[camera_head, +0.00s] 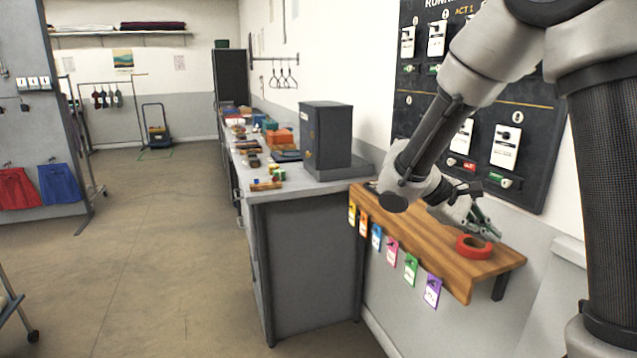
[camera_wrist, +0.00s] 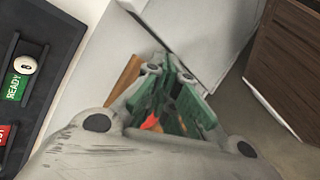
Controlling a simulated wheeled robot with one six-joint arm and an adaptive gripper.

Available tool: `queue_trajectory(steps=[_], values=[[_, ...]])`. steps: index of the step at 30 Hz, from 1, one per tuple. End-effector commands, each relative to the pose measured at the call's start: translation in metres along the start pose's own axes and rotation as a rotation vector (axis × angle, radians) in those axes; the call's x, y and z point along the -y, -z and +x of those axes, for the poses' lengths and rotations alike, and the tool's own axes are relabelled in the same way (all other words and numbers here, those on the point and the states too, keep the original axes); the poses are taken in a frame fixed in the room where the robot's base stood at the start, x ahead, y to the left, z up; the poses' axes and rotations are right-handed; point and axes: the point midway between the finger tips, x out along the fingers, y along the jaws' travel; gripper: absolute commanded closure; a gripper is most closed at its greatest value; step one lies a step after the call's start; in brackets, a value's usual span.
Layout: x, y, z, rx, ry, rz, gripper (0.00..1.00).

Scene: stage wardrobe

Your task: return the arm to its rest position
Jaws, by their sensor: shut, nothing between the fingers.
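My arm (camera_head: 428,138) reaches from the right side of the head view down and left over a wooden shelf (camera_head: 430,236) on the wall. My gripper (camera_head: 484,222) is at the end of it, low over the right part of the shelf, partly hidden behind the wrist. A red tape roll (camera_head: 474,247) lies on the shelf just in front of the fingers and apart from them. In the wrist view my gripper (camera_wrist: 172,100) shows green-padded fingers, shut and empty. A small red patch (camera_wrist: 151,122) shows beyond them.
A black board (camera_head: 478,100) with white tags hangs on the wall behind my arm. Coloured tags (camera_head: 411,268) hang from the shelf's front edge. A grey cabinet box (camera_head: 327,138) stands on the long counter (camera_head: 300,186) to the left. The floor (camera_head: 180,230) left of the counter is clear.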

Motion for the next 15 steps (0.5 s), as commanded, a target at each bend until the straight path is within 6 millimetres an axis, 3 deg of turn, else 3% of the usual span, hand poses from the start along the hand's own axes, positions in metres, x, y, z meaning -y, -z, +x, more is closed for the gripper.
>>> queue_trajectory(steps=[1, 6, 10, 15], values=[[0.006, -0.019, 0.003, -0.021, 0.091, 0.006, 1.0], [0.037, -0.073, 0.002, -0.16, 0.411, 0.059, 1.0], [0.055, -0.108, -0.01, -0.324, 0.611, 0.172, 1.0], [0.062, -0.146, -0.028, -0.516, 0.772, 0.391, 1.0]])
